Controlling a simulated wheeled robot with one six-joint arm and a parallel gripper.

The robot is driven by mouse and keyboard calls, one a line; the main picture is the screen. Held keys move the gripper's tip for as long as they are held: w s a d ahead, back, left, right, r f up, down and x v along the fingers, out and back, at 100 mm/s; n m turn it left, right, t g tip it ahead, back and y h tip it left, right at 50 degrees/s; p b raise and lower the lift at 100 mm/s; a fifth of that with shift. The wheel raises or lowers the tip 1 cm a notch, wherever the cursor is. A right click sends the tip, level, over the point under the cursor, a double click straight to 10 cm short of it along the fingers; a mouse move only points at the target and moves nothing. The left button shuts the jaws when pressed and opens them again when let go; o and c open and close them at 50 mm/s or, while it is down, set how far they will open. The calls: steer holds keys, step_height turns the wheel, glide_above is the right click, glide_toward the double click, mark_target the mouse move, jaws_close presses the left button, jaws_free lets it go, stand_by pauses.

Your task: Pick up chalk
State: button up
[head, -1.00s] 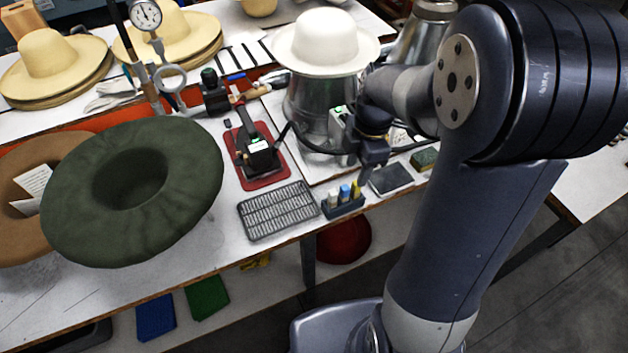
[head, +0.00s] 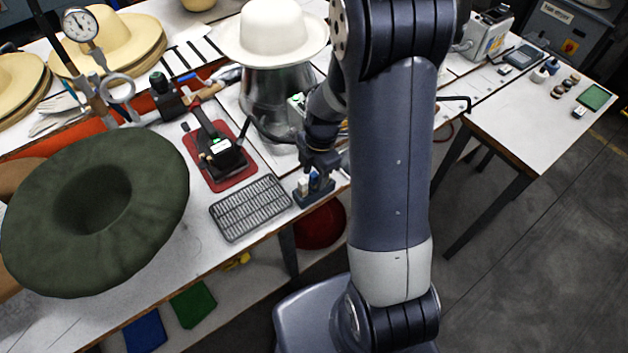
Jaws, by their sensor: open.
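A small dark blue holder (head: 315,197) stands near the front edge of the workbench. Short chalk sticks stand upright in it: a white one (head: 304,184) shows at the left, with a blue one (head: 314,180) beside it. My gripper (head: 320,175) is open and points down right at the holder's top. Its fingers cover part of the sticks. I cannot tell whether the fingers touch a stick or which one is between them.
A grey wire rack (head: 250,208) lies just left of the holder. A red mat (head: 235,180) with a black tool lies behind it. A white hat (head: 273,35) sits on a metal form (head: 268,100). A large green felt hat (head: 150,200) covers the bench's left side.

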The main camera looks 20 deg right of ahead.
steer(key=shift+a+f, duration=0.15)
steer(key=shift+f, duration=0.55)
jaws_close()
